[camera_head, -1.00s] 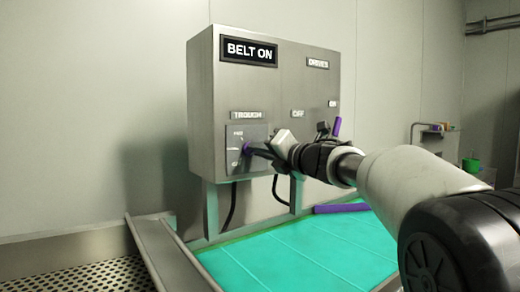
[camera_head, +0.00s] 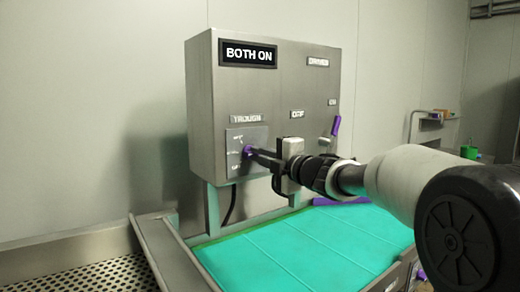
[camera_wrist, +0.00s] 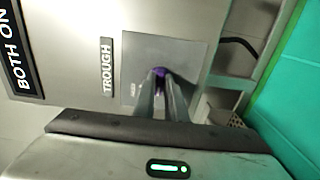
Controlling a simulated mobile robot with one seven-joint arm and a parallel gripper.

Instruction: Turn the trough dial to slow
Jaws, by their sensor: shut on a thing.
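The trough dial (camera_head: 249,150) is a small purple knob on a grey plate under the TROUGH label (camera_head: 245,119) at the control box's lower left. The marks beside it are too small to read. In the wrist view the purple knob (camera_wrist: 159,72) shows between the fingertips. My gripper (camera_head: 257,153) is shut on the knob, reaching in from the right. In the wrist view my gripper's fingers (camera_wrist: 161,95) cover much of the knob, so its pointing direction is unclear. The display (camera_head: 248,53) reads BOTH ON.
The grey control box (camera_head: 290,85) also carries DRIVES, OFF and ON labels and a purple-handled lever (camera_head: 335,126) right of my gripper. A green belt (camera_head: 310,250) lies below. A perforated metal surface (camera_head: 95,275) is at lower left.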

